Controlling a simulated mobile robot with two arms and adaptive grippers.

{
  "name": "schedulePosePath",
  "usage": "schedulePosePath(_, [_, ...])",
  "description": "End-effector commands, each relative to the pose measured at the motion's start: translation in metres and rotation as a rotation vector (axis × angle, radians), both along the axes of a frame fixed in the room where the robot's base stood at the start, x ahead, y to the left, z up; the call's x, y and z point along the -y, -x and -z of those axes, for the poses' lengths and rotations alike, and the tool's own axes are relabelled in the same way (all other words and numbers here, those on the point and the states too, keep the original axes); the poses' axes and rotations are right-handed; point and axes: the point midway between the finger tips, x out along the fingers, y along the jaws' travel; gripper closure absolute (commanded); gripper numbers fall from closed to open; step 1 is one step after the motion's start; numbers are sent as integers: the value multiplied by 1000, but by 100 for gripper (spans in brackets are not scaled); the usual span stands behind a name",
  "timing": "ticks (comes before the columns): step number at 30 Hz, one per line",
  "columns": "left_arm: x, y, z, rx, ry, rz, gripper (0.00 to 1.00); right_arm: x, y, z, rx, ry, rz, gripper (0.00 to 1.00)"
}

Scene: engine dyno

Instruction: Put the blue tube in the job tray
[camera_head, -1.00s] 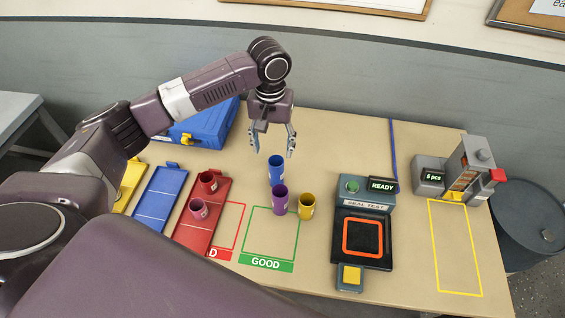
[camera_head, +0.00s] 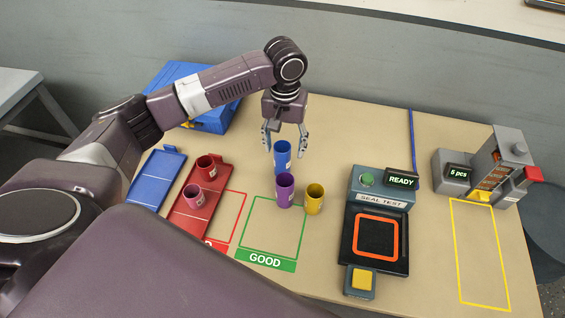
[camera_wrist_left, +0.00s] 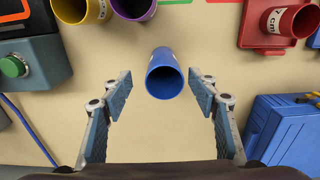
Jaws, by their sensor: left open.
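The blue tube (camera_head: 282,158) stands upright on the tan table behind the purple tube. My left gripper (camera_head: 285,150) points down with its fingers spread, at the tube's rim in the head view. In the left wrist view, the blue tube (camera_wrist_left: 164,76) shows its open mouth ahead of and between the two open fingers (camera_wrist_left: 160,90), touching neither. A blue tray (camera_head: 158,178) lies empty at the left. A red tray (camera_head: 187,226) beside it holds two red tubes (camera_head: 206,167). No label shows which is the job tray. My right gripper is out of view.
A purple tube (camera_head: 285,192) and a yellow tube (camera_head: 314,200) stand close in front of the blue tube, by the green GOOD outline (camera_head: 246,226). The seal test device (camera_head: 345,228) is to the right. A blue case (camera_head: 214,118) stands behind the trays.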

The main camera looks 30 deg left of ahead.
Motion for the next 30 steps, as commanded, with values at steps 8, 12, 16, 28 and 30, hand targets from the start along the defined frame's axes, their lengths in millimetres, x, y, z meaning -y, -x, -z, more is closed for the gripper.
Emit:
schedulePosePath(8, [-2, 2, 29, -3, -1, -1, 45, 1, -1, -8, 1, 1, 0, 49])
schedulePosePath(12, [-6, 3, 50, -4, -2, -1, 45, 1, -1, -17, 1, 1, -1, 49])
schedulePosePath(16, [-6, 2, 67, -2, 0, 0, 45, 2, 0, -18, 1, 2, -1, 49])
schedulePosePath(28, [-5, 2, 74, 0, 0, 1, 55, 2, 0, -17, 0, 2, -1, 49])
schedulePosePath(30, [-5, 2, 74, 0, 0, 1, 63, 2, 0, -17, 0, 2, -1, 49])
